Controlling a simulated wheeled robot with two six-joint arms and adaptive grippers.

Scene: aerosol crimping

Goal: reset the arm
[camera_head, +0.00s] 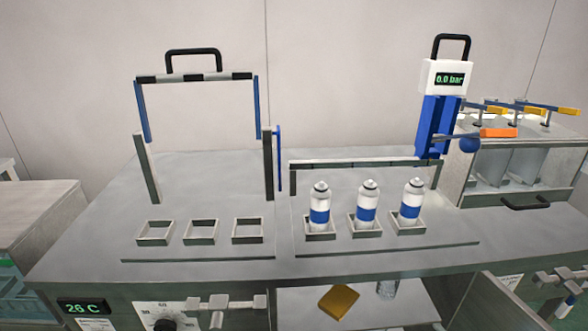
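Neither of my grippers can be made out in the head view. On the right of the bench, a blue upright crimping unit (435,125) carries a white readout box (442,77) showing 0.0 bar. A lever with an orange grip (498,133) and a blue ball (470,145) sticks out from it to the right, roughly level. Three white aerosol cans with blue bands, the left (320,205), middle (367,205) and right (411,203), stand upright in square holders on the right plate (440,240).
Three empty square holders (198,231) sit on the left plate (180,255) below a frame with a black handle (193,57). Metal fittings (225,303) and a 26 C display (83,307) are on the front. A yellow block (338,300) lies on the lower shelf.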

